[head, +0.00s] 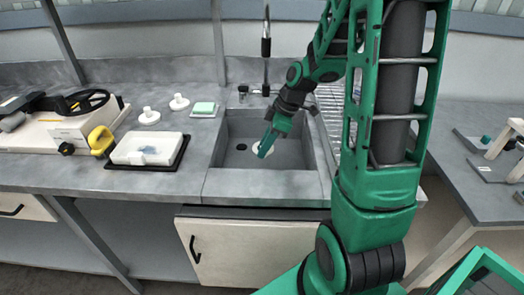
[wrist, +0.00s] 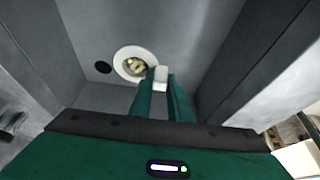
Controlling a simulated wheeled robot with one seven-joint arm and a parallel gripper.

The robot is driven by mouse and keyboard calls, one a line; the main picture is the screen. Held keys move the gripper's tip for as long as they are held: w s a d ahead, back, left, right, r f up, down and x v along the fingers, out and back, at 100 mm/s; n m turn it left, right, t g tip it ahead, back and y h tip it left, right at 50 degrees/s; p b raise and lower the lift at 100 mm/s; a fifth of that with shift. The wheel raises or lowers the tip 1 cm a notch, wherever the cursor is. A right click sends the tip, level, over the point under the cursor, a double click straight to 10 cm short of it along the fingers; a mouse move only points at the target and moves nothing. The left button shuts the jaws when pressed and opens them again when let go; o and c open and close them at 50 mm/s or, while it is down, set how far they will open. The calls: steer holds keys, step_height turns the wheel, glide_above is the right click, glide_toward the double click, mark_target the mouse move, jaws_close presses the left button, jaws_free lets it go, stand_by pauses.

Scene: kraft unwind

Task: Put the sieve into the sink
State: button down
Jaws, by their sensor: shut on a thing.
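The sieve is a white round piece with a yellowish middle in the wrist view (wrist: 124,60). In the head view it shows small and pale (head: 262,148), partly hidden by the fingers. My gripper (head: 266,150) reaches down into the grey sink (head: 232,165). In the wrist view its green fingers (wrist: 161,82) are shut on a white tab at the sieve's side. The sieve is inside the sink's outline, next to the dark drain (head: 241,147). I cannot tell whether it touches the sink floor.
The tap (head: 266,45) stands behind the sink. Left of the sink are a green-and-white block (head: 204,108), two white knobbed discs (head: 149,117) and a white tray on a black mat (head: 150,148). The sink walls stand close around my gripper.

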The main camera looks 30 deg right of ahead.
steer(key=shift+f, duration=0.8)
steer(key=shift+f, duration=0.4)
steer(key=shift+f, duration=0.2)
steer(key=c, duration=1.7)
jaws_free()
steer(key=shift+o, duration=0.2)
steer(key=v, duration=1.3)
steer(key=shift+w+r, duration=0.15)
steer(key=shift+w, duration=0.05)
steer(key=shift+a, duration=0.15)
